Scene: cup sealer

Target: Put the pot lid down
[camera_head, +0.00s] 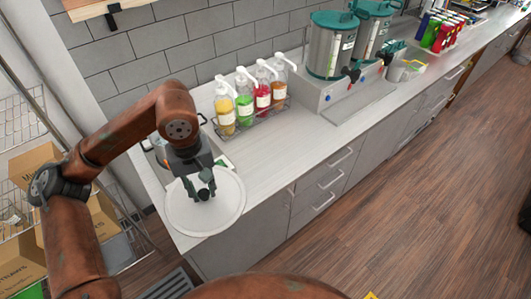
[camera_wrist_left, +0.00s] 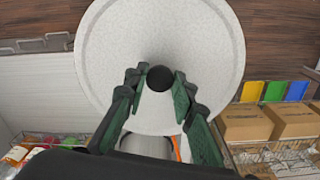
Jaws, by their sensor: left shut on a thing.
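The pot lid (camera_head: 232,208) is a large round pale speckled disc with a dark knob (camera_wrist_left: 160,78) at its centre. My left gripper (camera_head: 203,190) is above the lid, with its green-padded fingers shut on the knob. The lid also fills the upper middle of the left wrist view (camera_wrist_left: 205,50). In the head view the lid overlaps the near left end of the counter (camera_head: 262,160) and its front edge. I cannot tell whether it touches the counter. My right gripper is not in view.
A wire rack (camera_head: 252,122) with several pump bottles stands behind the lid. Two teal-lidded dispensers (camera_head: 330,45) stand farther right. The counter between the lid and the dispensers is clear. Shelves with cardboard boxes (camera_head: 32,165) are at left, also visible in the wrist view (camera_wrist_left: 245,122).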

